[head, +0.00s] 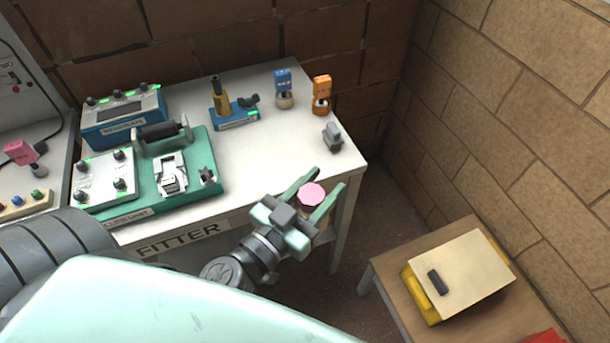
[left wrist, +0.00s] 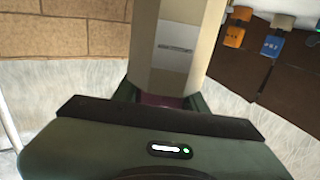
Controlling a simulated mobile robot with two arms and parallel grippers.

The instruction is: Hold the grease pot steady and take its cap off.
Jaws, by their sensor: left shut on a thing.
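The grease pot has a beige, many-sided body with a pale label, filling the upper middle of the left wrist view (left wrist: 182,45). Its pink, many-sided cap (head: 312,194) is on top in the head view. My left gripper (head: 322,197) has its green fingers on either side of the pot at the cap end. It is shut on the pot, in front of the table's near right corner. In the left wrist view a dark purple-pink part shows between the fingers. The pot's far end is cut off there. My right gripper is not in view.
The white table (head: 270,160) bears a green unit (head: 205,150), a blue box (head: 125,125), blue (head: 283,82) and orange (head: 322,88) tagged plugs and a grey plug (head: 332,137). A wooden table (head: 385,265) with a cream-topped yellow box (head: 465,270) stands right. Brick walls enclose the corner.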

